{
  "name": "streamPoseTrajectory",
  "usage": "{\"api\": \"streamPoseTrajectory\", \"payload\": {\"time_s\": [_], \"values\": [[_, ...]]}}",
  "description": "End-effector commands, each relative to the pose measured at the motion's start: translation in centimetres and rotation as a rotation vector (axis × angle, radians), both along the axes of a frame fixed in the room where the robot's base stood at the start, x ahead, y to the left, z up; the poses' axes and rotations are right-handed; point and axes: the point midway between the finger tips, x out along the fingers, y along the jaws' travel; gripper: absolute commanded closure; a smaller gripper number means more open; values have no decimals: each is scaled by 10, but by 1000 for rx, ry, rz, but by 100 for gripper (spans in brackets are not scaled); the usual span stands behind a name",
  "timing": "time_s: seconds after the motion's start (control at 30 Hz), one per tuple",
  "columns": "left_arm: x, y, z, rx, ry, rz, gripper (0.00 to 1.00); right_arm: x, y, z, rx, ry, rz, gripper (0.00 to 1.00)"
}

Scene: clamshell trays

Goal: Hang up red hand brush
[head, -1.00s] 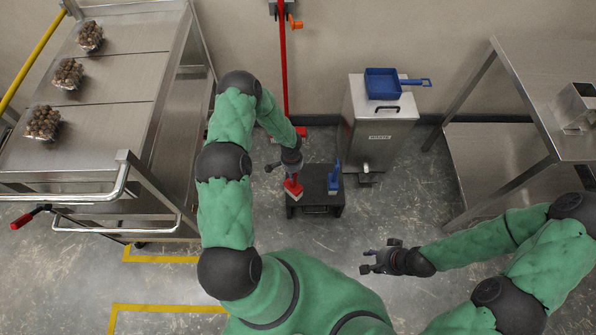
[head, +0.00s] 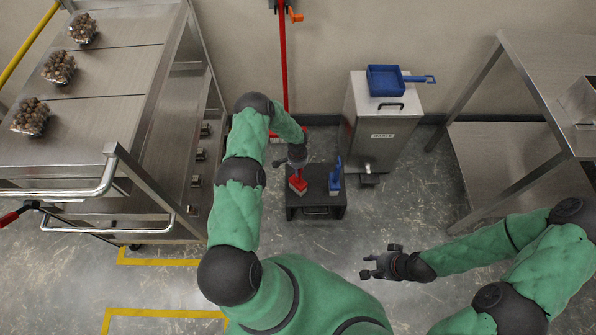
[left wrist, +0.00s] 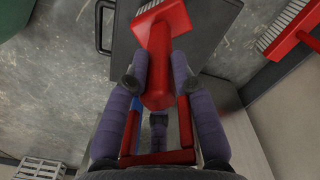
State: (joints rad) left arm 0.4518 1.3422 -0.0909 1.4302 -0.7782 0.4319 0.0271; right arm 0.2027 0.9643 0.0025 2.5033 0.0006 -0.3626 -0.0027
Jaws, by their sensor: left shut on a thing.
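The red hand brush (head: 298,184) shows at the left part of a low black stool (head: 318,206). My left gripper (head: 297,158) is above it. In the left wrist view the red handle (left wrist: 164,50) lies between my two fingers, which are shut on it, and pale bristles show at the top edge. I cannot tell whether the brush touches the stool. My right gripper (head: 378,266) is empty and its fingers look apart, over bare floor. A wall holder (head: 288,8) with an orange part shows at the top of the head view.
A blue hand brush (head: 335,178) stands on the stool's right side. A red long-handled broom (head: 283,60) hangs behind. A steel bin (head: 380,125) bears a blue pan (head: 386,80). A steel trolley (head: 110,70) stands left and a steel table (head: 550,75) right.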

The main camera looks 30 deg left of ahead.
Motion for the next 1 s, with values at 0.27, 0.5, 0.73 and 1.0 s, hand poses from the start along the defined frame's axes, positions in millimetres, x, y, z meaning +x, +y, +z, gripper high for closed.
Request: {"api": "streamPoseTrajectory", "payload": {"time_s": [0.27, 0.5, 0.73, 1.0], "values": [[1, 1, 1, 1, -3, 1, 100, 0, 0, 0, 0, -1, 0, 60], [1, 1, -1, 1, -2, 1, 51, 0, 0, -2, 0, -1, 0, 60], [1, 1, -1, 1, -2, 1, 51, 0, 0, -2, 0, -1, 0, 60], [2, 1, 19, 1, -3, 1, 51, 0, 0, 10, 0, -1, 0, 60]]}}
